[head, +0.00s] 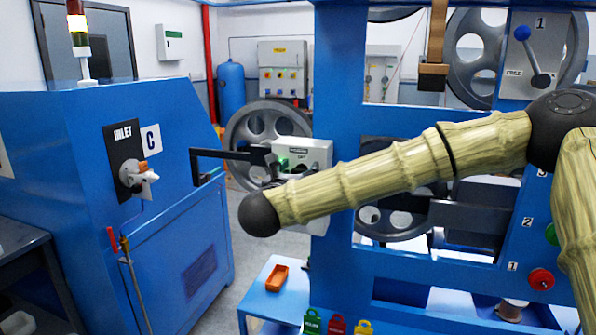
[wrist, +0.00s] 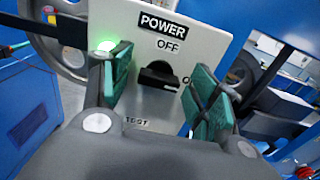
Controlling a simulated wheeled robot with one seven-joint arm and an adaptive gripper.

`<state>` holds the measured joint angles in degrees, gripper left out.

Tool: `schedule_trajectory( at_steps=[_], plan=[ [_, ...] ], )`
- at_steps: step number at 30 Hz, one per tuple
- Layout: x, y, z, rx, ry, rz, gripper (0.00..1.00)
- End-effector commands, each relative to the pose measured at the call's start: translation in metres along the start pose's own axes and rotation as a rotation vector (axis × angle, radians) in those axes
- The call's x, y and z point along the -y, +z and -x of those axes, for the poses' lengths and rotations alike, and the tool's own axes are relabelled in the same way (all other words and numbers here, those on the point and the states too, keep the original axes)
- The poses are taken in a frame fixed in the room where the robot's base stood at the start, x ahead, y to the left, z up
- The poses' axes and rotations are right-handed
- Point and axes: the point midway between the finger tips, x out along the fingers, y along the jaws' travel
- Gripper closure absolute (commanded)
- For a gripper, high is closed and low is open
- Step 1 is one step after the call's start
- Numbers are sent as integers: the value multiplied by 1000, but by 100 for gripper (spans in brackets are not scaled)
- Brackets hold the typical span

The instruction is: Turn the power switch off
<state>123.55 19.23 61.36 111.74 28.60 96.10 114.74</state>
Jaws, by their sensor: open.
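The power panel, a pale grey box (head: 318,152), is fixed to the blue frame in the head view, partly hidden by my arm. In the wrist view the panel (wrist: 208,40) reads POWER, with OFF above the switch, TEST below and a partly hidden label at right. The black power switch (wrist: 158,74) lies roughly crosswise, its end toward the right label. A green lamp glows at the panel's left. My gripper (wrist: 160,84) is open, its green-padded fingers on either side of the switch, with gaps visible.
A blue machine with an INLET valve (head: 132,177) stands at left. A lever with a blue knob (head: 522,33) and a red button (head: 541,279) are at right.

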Motion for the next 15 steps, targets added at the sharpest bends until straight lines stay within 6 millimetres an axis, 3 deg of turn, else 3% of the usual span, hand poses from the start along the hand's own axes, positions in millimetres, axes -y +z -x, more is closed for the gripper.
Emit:
schedule_trajectory(
  at_steps=[7, 15],
  plan=[
    [0, 0, 0, 0, 0, 0, 39],
    [0, 0, 0, 0, 0, 0, 85]
  ],
)
